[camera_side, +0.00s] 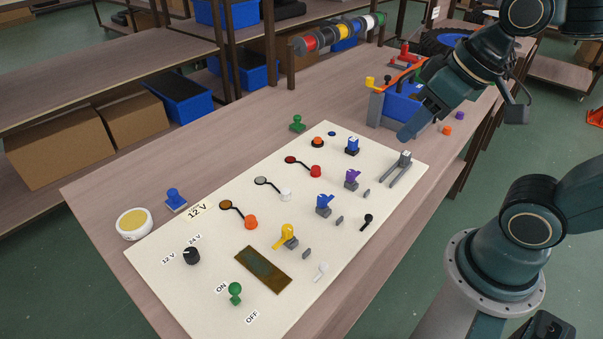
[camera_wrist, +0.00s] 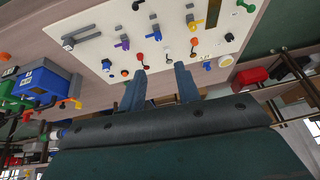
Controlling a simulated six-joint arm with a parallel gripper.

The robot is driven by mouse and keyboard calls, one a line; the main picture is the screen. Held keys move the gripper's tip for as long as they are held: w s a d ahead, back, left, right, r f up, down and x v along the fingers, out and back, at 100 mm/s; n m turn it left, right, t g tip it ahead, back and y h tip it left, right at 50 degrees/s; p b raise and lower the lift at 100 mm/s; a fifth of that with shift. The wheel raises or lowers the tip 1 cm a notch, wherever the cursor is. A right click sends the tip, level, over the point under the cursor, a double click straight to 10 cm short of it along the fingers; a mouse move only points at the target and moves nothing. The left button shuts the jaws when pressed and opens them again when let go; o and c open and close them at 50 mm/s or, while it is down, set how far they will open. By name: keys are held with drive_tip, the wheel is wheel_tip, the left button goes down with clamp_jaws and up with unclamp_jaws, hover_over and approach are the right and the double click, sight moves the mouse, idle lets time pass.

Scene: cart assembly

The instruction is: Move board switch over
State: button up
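The white board (camera_side: 290,222) lies on the bench with many coloured parts on it. The green switch (camera_side: 235,293) stands between the ON and OFF labels at the near end. A black knob (camera_side: 191,256) sits by the 12 V and 24 V marks. In the wrist view the green switch (camera_wrist: 246,5) is at the top edge and the black knob (camera_wrist: 229,37) at upper right. My gripper (camera_side: 405,134) is above the far right end of the board, well away from both. Its two fingers (camera_wrist: 164,70) are apart, with nothing between them.
A blue battery-like box (camera_side: 402,106) stands beyond the board, near my gripper. Plugs, levers and a grey fork-shaped part (camera_side: 396,170) stick up from the board. A round yellow-topped white part (camera_side: 134,223) and a blue part (camera_side: 175,199) stand left of it.

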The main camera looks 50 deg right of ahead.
drive_tip(key=shift+w+a+f+m+g+y, duration=0.7)
drive_tip(key=shift+w+a+f+m+y, duration=1.75)
drive_tip(key=shift+a+f, duration=1.1)
drive_tip(key=shift+w+a+f+m+g+y, duration=0.7)
drive_tip(key=shift+w+a+f+m+y, duration=1.25)
drive_tip(key=shift+a+f+m, duration=1.5)
drive_tip(key=shift+w+a+f+m+g+y, duration=0.7)
drive_tip(key=shift+w+a+f+m+y, duration=1.45)
drive_tip(key=shift+a+f, duration=1.4)
drive_tip(key=shift+s+d+f+y, duration=0.15)
drive_tip(key=shift+d+f+y, duration=0.1)
drive_tip(key=shift+d+f, duration=0.25)
drive_tip(key=shift+a, duration=0.1)
drive_tip(key=shift+x, duration=3.9)
drive_tip(key=c, duration=0.5)
